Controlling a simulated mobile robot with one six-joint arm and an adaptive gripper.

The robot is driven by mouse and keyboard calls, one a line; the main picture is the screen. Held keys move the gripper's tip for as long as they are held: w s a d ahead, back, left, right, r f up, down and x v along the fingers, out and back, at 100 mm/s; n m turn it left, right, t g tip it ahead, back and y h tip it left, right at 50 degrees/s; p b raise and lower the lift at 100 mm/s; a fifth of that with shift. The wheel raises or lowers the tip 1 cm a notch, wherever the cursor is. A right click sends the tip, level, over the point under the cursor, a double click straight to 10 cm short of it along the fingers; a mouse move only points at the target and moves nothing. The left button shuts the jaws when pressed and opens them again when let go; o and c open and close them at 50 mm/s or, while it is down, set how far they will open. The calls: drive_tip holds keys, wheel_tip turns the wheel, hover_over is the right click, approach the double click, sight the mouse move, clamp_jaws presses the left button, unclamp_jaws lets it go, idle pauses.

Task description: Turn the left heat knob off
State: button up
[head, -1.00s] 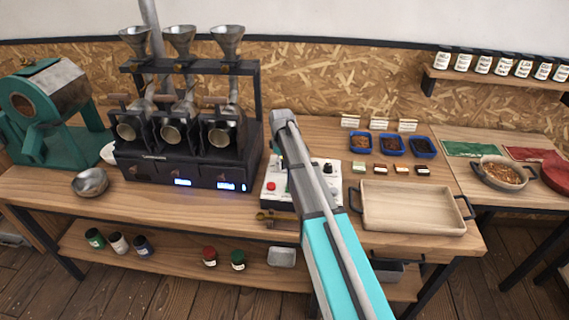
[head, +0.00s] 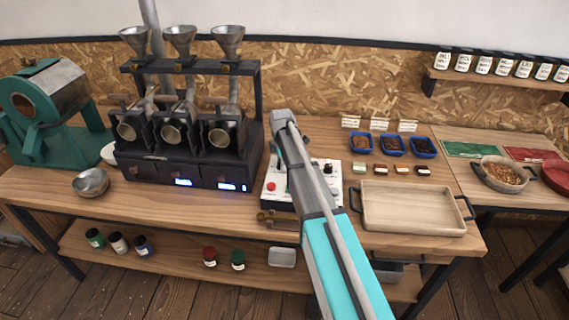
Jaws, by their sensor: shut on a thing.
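The black roaster (head: 205,172) with three drums stands on the bench, left of my arm. Small dark fittings (head: 133,170) sit along its lower front, beside two lit blue displays; I cannot tell whether one is the left heat knob. A white control box (head: 272,190) with a red button (head: 271,187) lies behind my arm. A black knob (head: 328,168) shows on its right side. My arm covers the middle of the box.
A beige tray (head: 412,225) is right of the control box, with blue sample trays (head: 392,146) behind it. A metal bowl (head: 90,182) sits at the bench's left. A green machine (head: 45,115) stands at the far left. Jars (head: 238,260) are on the lower shelf.

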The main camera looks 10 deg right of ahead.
drive_tip(key=shift+s+a, duration=0.1)
drive_tip(key=shift+s, duration=0.25)
drive_tip(key=o, duration=1.1)
drive_tip(key=shift+o, duration=0.2)
drive_tip(key=shift+r, duration=0.1)
drive_tip(key=shift+w, duration=0.1)
drive_tip(key=shift+w, duration=0.1)
